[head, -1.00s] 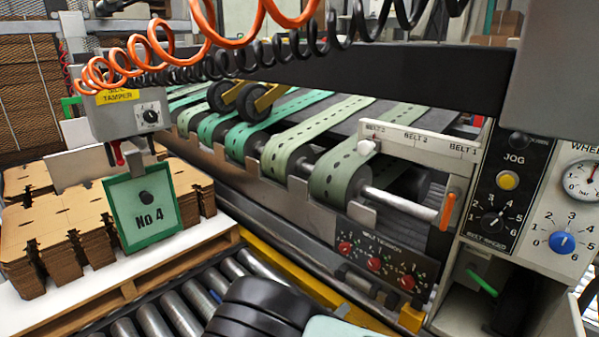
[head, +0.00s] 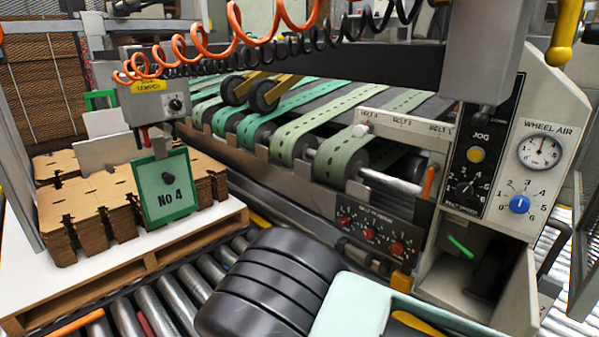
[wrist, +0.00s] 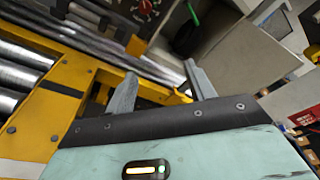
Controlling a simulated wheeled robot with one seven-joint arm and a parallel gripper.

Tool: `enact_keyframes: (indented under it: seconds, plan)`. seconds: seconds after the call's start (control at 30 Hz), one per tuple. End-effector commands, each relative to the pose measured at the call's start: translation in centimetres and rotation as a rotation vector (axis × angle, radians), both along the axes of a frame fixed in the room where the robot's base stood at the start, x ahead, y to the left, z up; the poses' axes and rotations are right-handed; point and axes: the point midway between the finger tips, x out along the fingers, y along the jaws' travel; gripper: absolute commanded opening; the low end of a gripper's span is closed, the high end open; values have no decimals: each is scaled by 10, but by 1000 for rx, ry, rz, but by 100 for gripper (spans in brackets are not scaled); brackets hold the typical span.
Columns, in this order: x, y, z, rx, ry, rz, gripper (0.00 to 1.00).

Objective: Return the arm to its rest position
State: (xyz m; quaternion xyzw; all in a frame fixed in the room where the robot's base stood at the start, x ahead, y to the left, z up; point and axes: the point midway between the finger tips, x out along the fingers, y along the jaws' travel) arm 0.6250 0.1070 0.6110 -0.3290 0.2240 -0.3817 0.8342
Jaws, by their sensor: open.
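My gripper (wrist: 160,76) shows in the wrist view with its two grey fingers apart and nothing between them. It points toward a yellow frame rail (wrist: 75,92) and the lower front of the machine, and I cannot tell its exact distance from them. In the head view, my dark ribbed arm link (head: 275,285) and a mint-green part of my arm (head: 390,308) rise at the bottom, above the rollers. The gripper itself is not visible in the head view.
A control panel (head: 497,150) with knobs and a gauge stands at right. A belt machine with green belts (head: 298,136) fills the middle. Stacked cardboard blanks (head: 95,210) lie on a pallet at left, behind a green "No 4" sign (head: 168,190). Orange coiled hose (head: 205,50) hangs above.

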Motion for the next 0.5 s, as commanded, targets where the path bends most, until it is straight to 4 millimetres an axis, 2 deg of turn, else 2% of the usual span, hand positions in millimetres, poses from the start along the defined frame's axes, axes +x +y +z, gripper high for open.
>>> enact_keyframes:
  seconds: [0.27, 0.37, 0.5]
  plan:
    - [-22, -19, 20, 239, -16, -205, 54]
    - [-36, -25, 31, 356, -33, -314, 54]
    - [-64, -33, 56, 581, -83, -530, 54]
